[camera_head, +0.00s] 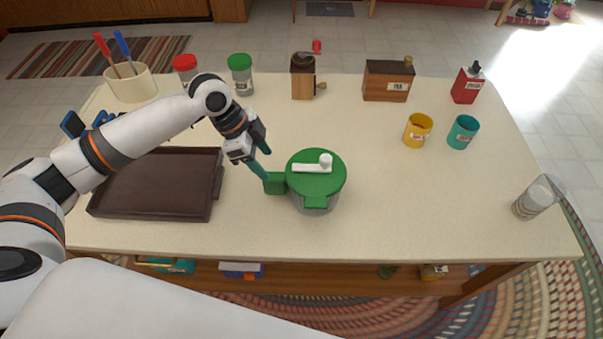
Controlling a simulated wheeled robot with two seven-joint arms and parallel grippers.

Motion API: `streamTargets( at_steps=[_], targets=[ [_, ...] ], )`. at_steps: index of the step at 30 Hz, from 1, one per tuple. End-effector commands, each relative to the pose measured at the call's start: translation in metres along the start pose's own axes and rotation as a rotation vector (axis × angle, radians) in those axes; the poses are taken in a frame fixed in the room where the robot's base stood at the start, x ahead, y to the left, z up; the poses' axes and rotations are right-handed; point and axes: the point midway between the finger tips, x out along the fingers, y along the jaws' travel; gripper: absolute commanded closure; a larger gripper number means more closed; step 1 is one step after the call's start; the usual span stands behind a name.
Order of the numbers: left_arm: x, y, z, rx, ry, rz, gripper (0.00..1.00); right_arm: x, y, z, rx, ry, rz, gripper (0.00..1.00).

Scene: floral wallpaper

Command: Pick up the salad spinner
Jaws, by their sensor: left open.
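The salad spinner (318,180) stands upright on the table near the middle. It has a green lid with a white crank on top, a clear grey bowl below, and green tabs at its left and front. My left gripper (263,163) is open just left of the spinner, its teal fingers pointing down toward the green left tab. I cannot tell whether a finger touches that tab. My right gripper is not in view.
A dark brown tray (215,205) lies left of the spinner under my left arm. Jars, a utensil crock (131,84), a grinder (303,78) and a wooden box (388,82) line the back. Yellow (417,131) and teal (463,132) mugs and a glass (535,198) stand right.

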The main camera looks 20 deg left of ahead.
Motion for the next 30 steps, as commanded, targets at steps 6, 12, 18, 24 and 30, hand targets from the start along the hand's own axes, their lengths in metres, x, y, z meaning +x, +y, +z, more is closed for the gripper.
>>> streamTargets(
  at_steps=[6,12,18,24,30],
  targets=[
    [0.016,0.004,-0.002,-0.002,-0.002,-0.007,0.44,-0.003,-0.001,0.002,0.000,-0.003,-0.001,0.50],
    [0.050,0.004,-0.002,-0.002,-0.003,-0.004,0.44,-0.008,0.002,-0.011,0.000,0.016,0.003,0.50],
    [0.065,0.004,-0.002,-0.001,-0.002,-0.002,0.44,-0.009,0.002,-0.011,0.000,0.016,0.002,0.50],
    [0.092,0.005,-0.001,-0.002,-0.002,-0.004,0.44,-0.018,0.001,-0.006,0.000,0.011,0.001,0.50],
    [0.113,0.005,-0.002,-0.001,-0.002,-0.003,0.44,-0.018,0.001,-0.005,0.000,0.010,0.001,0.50]
  ],
)
